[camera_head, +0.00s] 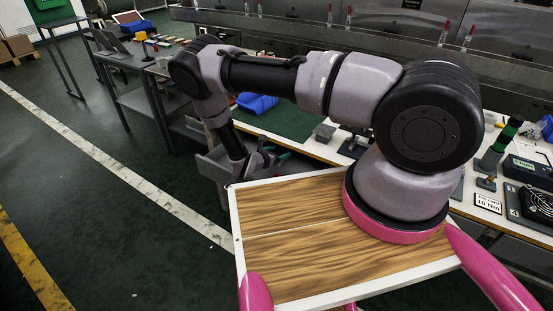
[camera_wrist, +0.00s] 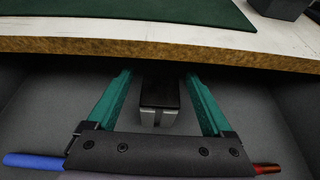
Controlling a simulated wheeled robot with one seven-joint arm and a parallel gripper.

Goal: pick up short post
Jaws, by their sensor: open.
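My gripper (camera_wrist: 158,76) shows in the wrist view with its two teal fingers spread apart and nothing clasped. A small block with a black top and a grey face (camera_wrist: 160,104) shows between the fingers, with a gap on each side; I cannot tell for sure whether it is the short post or a part of my gripper. No other clear short post shows, and the bin's inside is mostly hidden there.
The workbench edge (camera_wrist: 160,45) runs across just beyond my fingertips, with a green mat (camera_wrist: 120,18) and a grey block (camera_wrist: 280,7) on top. Blue bins (camera_head: 257,103) and small fixtures stand on the bench. The floor (camera_head: 90,190) at left is clear.

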